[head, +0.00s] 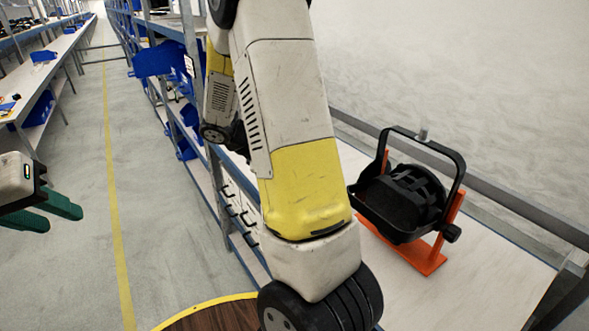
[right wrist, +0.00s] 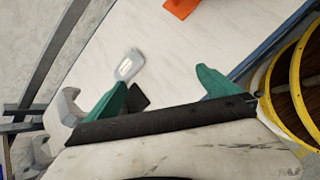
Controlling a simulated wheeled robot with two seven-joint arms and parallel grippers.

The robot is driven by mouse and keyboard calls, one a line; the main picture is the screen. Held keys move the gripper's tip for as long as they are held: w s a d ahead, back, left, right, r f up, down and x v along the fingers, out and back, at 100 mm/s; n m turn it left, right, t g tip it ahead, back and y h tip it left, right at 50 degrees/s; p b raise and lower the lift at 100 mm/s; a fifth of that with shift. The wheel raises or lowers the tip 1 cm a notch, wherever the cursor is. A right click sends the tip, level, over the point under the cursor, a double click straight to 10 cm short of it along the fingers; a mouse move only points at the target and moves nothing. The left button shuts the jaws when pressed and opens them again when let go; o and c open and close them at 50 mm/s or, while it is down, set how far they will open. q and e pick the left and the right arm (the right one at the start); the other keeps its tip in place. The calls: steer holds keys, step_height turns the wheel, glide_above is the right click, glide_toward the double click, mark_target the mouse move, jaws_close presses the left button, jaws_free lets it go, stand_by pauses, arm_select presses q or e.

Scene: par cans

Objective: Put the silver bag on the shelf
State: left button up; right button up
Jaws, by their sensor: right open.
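A small silver-grey flat object with a pale middle (right wrist: 128,65) lies on the white surface in the right wrist view. It may be the silver bag, but it is too small to be sure. My right gripper (right wrist: 162,88) is open over that surface with nothing seen between its green fingers; the object is beyond the left finger. In the head view my right arm fills the middle and its gripper is not seen. My left gripper (head: 50,212) is at the left edge over the floor, its green fingers apart and empty. A shelf rack (head: 190,65) stands behind my right arm.
A black par can (head: 407,200) sits with an orange stand (head: 425,258) on the white tabletop (head: 480,290), right of my arm. Blue bins (head: 158,60) fill the rack. A long bench (head: 45,75) lines the far left. The aisle floor between is clear.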

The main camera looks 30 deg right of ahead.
steer(key=w+d+f+n+h, duration=0.1)
steer(key=w+f+n, duration=0.1)
steer(key=w+d+f+n+t+h, duration=0.1)
steer(key=w+f+n+h, duration=0.1)
steer(key=w+d+f+n+h, duration=0.1)
steer(key=w+d+f+n, duration=0.1)
steer(key=w, duration=0.1)
steer(key=shift+f+n+t+h, duration=0.3)
steer(key=shift+f+n+t, duration=0.1)
steer(key=shift+w+d+f, duration=0.2)
steer(key=shift+f, duration=0.05)
steer(key=x, duration=1.1)
steer(key=shift+w+d, duration=0.3)
steer(key=shift+d, duration=0.1)
steer(key=shift+r, duration=0.1)
steer(key=c, duration=1.3)
steer(key=shift+r, duration=0.1)
